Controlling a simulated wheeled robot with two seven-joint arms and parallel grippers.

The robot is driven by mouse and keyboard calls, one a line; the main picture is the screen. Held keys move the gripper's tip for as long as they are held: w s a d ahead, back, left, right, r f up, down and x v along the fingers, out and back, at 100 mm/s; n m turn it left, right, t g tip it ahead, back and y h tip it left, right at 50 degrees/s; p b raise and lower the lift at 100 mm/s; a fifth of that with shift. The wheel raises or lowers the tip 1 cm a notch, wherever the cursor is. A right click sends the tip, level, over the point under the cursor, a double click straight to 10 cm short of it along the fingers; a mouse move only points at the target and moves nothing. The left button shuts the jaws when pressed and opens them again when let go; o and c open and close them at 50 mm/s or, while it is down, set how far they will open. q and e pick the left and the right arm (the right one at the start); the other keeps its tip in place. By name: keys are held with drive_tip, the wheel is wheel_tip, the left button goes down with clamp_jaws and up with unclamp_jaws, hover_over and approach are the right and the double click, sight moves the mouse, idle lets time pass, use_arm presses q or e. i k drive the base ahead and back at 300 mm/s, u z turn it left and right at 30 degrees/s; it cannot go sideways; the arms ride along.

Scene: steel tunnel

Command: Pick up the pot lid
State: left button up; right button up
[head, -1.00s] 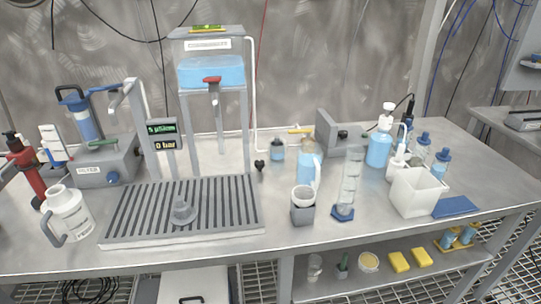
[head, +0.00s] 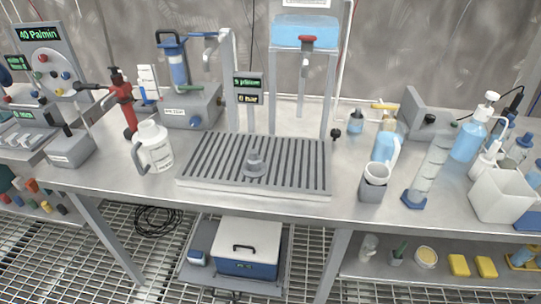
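I cannot make out a pot or anything that is clearly a pot lid. A small grey stepped piece with a narrow knob-like top (head: 254,164) stands on the slotted drain tray (head: 205,176) on the bench; I cannot tell what it is. Below the bench, a blue box has a white lid with a dark handle (head: 250,240), lying shut on it. Neither of my grippers shows in the head view.
A white jug (head: 153,147) stands left of the drain tray, near a red bottle (head: 124,105). Right of it are a grey cup holder (head: 373,187), a measuring cylinder (head: 429,170) and a white bin (head: 500,194). An instrument panel (head: 52,62) stands far left. Bare bench shows along the front edge.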

sight(255, 168)
drive_tip(key=k, duration=1.3)
drive_tip(key=u, duration=0.5)
drive_tip(key=i, duration=1.6)
drive_tip(key=z, duration=0.75)
